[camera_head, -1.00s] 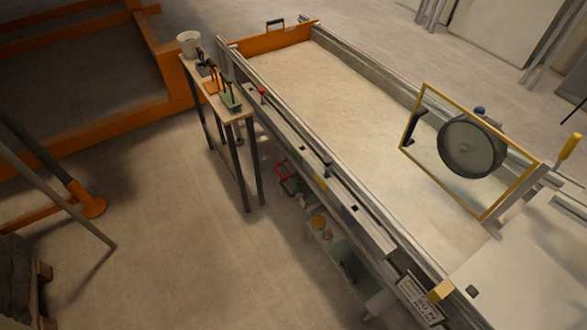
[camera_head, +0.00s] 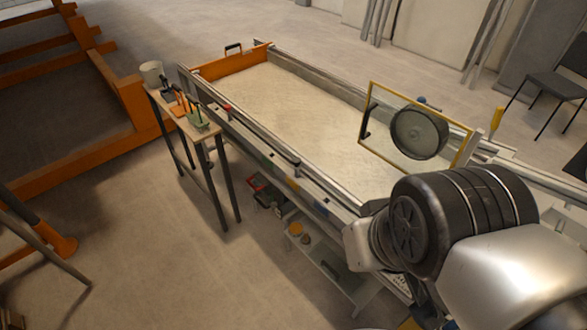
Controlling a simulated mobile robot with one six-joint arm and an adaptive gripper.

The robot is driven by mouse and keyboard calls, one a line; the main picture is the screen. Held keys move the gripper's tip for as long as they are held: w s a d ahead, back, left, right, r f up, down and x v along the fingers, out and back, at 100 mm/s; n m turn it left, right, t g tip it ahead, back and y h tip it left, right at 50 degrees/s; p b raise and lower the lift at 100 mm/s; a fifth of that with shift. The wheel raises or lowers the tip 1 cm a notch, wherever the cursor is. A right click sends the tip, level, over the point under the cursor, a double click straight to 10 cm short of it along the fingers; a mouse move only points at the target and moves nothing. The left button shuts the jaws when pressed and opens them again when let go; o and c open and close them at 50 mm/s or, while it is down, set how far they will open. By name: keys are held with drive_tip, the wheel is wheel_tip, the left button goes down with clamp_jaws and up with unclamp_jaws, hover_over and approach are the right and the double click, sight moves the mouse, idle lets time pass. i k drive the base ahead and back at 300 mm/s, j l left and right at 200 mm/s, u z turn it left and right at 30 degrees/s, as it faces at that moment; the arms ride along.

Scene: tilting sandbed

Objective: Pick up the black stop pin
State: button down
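A small dark upright peg (camera_head: 297,167) stands on the near side rail of the sandbed (camera_head: 265,95). It may be the black stop pin, but it is too small to be sure. Several dark upright handles on orange and green bases (camera_head: 197,119) stand on the narrow side table, and I cannot tell whether any of them is the pin. My arm fills the lower right and hides the near end of the bed. My gripper itself is not in view.
The narrow side table (camera_head: 203,136) also bears a pale bucket (camera_head: 151,74). A yellow-framed panel with a round dark disc (camera_head: 419,132) stands over the bed. A lower shelf (camera_head: 325,262) sits under the near rail.

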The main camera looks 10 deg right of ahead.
sight(296, 161)
drive_tip(key=i+j, duration=0.1)
drive_tip(key=i, duration=0.5)
drive_tip(key=i+j+z, duration=0.15)
drive_tip(key=i, duration=0.4)
